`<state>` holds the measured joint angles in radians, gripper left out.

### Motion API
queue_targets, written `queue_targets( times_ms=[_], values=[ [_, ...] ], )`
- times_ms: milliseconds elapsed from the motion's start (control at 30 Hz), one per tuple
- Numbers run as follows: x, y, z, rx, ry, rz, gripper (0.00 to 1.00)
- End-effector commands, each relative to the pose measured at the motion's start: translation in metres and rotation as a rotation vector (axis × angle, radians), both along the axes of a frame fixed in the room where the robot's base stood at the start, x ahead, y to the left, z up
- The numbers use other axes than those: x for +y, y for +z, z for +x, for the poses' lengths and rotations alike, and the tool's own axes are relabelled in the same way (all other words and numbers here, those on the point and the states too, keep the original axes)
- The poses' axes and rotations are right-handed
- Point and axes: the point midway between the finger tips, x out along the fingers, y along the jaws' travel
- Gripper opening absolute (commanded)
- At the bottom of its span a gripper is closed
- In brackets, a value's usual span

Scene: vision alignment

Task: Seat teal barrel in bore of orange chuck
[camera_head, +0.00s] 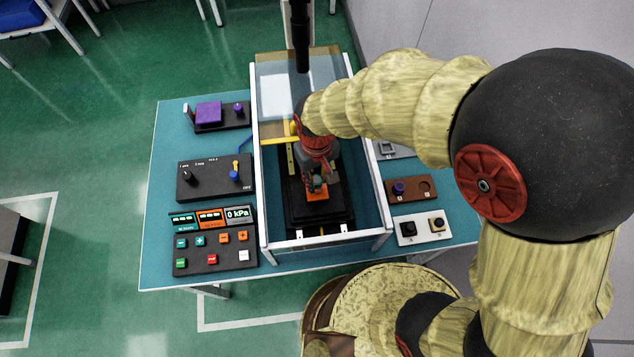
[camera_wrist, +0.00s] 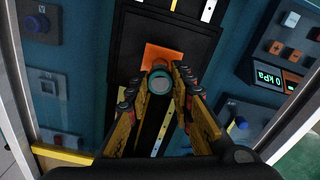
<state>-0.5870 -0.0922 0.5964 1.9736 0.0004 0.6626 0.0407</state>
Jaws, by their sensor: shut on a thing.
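The teal barrel (camera_wrist: 161,77) is between my gripper's fingertips (camera_wrist: 158,88) in the wrist view, seen end-on as a dark cylinder with a teal ring. My gripper is shut on it. The orange chuck (camera_wrist: 163,53) shows as an orange block on the black platform, just beyond the barrel. In the head view the chuck (camera_head: 316,193) is a small orange patch under my gripper (camera_head: 317,182). The bore is hidden behind the barrel and fingers. I cannot tell whether the barrel is inside the bore or above it.
A white-framed enclosure (camera_head: 257,160) surrounds the black platform (camera_head: 320,225). A button panel (camera_head: 215,250) with a 0 kPa display (camera_head: 238,214) and a switch box (camera_head: 214,179) stand to the left. Small knob panels (camera_head: 411,189) lie to the right.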

Motion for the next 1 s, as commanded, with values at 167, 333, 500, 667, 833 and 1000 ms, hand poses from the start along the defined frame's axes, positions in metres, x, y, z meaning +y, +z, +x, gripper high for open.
queue_targets(
  times_ms=[167,333,500,667,833,1000],
  values=[
    [-0.001,-0.027,-0.002,0.003,0.000,-0.002,0.00],
    [-0.001,-0.029,-0.001,0.001,0.000,-0.001,0.00],
    [-0.001,-0.030,-0.001,0.002,0.000,-0.001,0.00],
    [-0.001,-0.031,-0.001,0.002,0.000,-0.001,0.28],
    [-0.001,-0.031,-0.001,0.002,0.000,-0.001,0.38],
    [-0.001,-0.031,-0.001,0.002,0.000,-0.001,0.41]
  ],
)
